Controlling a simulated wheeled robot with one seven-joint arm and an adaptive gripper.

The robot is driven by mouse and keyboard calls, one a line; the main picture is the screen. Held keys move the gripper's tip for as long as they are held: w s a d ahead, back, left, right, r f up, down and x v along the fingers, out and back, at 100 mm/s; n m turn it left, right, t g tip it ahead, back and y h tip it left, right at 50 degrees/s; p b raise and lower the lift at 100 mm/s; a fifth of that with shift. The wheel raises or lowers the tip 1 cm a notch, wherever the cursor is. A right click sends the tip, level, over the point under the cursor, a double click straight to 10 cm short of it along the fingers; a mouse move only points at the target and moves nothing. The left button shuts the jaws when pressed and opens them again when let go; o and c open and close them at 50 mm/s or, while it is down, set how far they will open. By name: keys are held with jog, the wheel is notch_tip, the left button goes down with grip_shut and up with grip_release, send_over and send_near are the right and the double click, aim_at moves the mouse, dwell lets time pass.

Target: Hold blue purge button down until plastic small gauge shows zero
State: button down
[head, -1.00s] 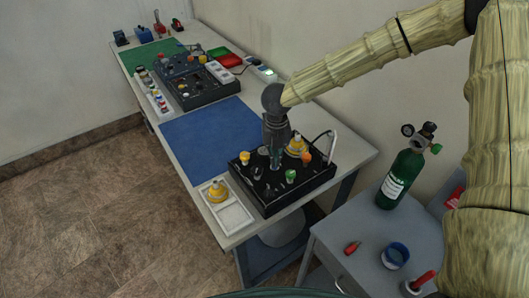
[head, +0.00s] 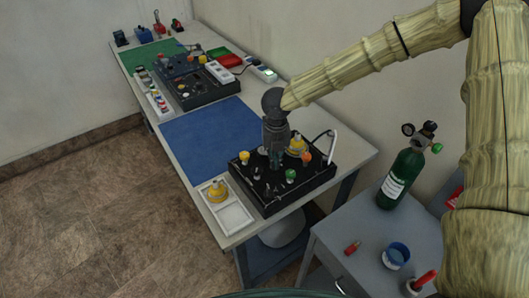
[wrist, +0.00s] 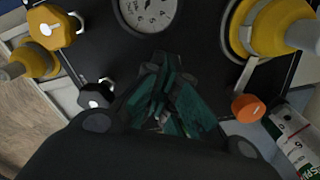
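My gripper (head: 275,163) points down over the black trainer panel (head: 314,180) at the near end of the bench. In the wrist view its dark teal fingers (wrist: 158,62) are drawn together, with nothing clearly held between them. A small round gauge (wrist: 148,10) with a pale dial lies just beyond the fingertips, cut by the top edge; its needle reading is too small to tell. I cannot see the blue purge button; my fingers cover part of the panel. Whether the fingertips touch the panel is unclear.
Around my gripper stand a yellow knob (wrist: 52,26), a black knob (wrist: 95,96), an orange knob (wrist: 247,107), a large yellow fitting (wrist: 262,18) and a green knob (head: 291,175). A white tray (head: 232,220) sits left of the panel. The blue mat (head: 210,135) is clear.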

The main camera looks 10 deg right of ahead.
jog(key=shift+f, duration=0.4)
jog(key=shift+r, duration=0.15)
dwell(1.2)
jog(key=shift+r+p, duration=2.95)
jog(key=shift+r, duration=0.5)
jog(key=shift+a+f, duration=0.1)
